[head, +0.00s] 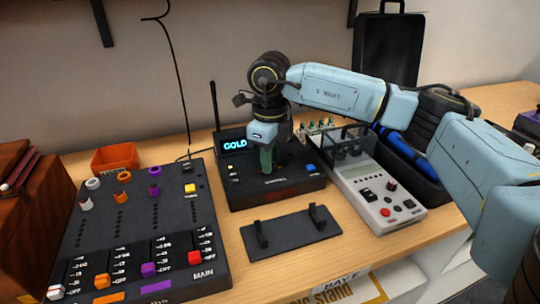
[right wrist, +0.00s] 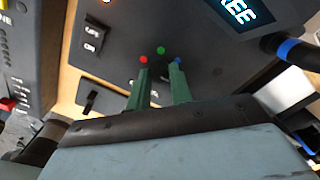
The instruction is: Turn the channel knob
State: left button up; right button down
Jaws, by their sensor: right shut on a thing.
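A black receiver box (head: 300,190) with an antenna stands at the middle of the table. Its lit display (head: 235,144) reads GOLD in the head view; in the right wrist view part of a display (right wrist: 247,8) shows the letters REE. My right gripper (head: 267,160) points down at the top panel of the box. Its two green fingers (right wrist: 158,80) have a narrow gap between them and are shut on the channel knob, which they and the dark panel hide from clear sight. Red, green and blue dots show near the fingertips in the wrist view. My left gripper is not in view.
A mixer with coloured knobs (head: 135,225) lies at the left. A black stand (head: 290,233) lies in front of the box. A grey meter (head: 376,190) and an open black case (head: 425,175) are at the right. An orange bin (head: 115,158) stands behind the mixer.

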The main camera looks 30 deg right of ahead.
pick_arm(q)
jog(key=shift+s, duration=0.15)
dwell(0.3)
pick_arm(e)
jog(key=c, duration=1.3)
grip_release()
jog(key=shift+o, duration=0.2)
jog(key=shift+r, duration=0.3)
notch_tip(320, 180, up, 5)
jog(key=shift+w+f+p, duration=0.1)
jog(key=shift+f+p, duration=0.1)
jog(key=shift+p, duration=0.25)
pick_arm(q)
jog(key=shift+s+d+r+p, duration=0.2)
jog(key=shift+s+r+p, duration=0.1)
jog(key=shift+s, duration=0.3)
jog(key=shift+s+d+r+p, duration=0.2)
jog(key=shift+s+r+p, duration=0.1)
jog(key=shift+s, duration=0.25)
pick_arm(e)
notch_tip(320, 180, up, 8)
jog(key=shift+r, duration=0.15)
